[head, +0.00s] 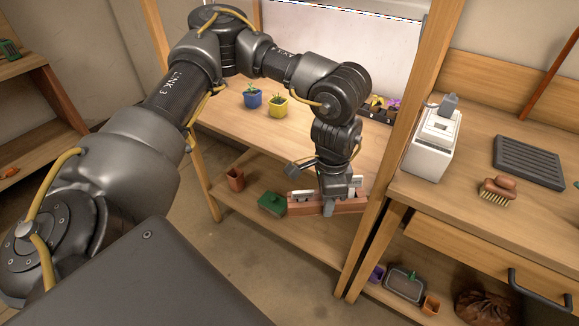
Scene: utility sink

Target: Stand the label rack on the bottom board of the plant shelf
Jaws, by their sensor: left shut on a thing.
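The label rack (303,207) is a long reddish-brown block with white labels standing up from it. My left gripper (328,207) reaches down from above and is shut on the rack. The rack is level, over the right part of the bottom board (270,239) of the plant shelf. I cannot tell whether it touches the board. My gripper and wrist hide part of the rack. My right gripper is not in view.
On the bottom board, a green box (271,202) sits close to the rack's left end, and a terracotta pot (235,179) stands farther left. The shelf's wooden post (378,235) is close on the right. The upper board (230,123) holds a blue pot (252,98) and a yellow pot (278,105).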

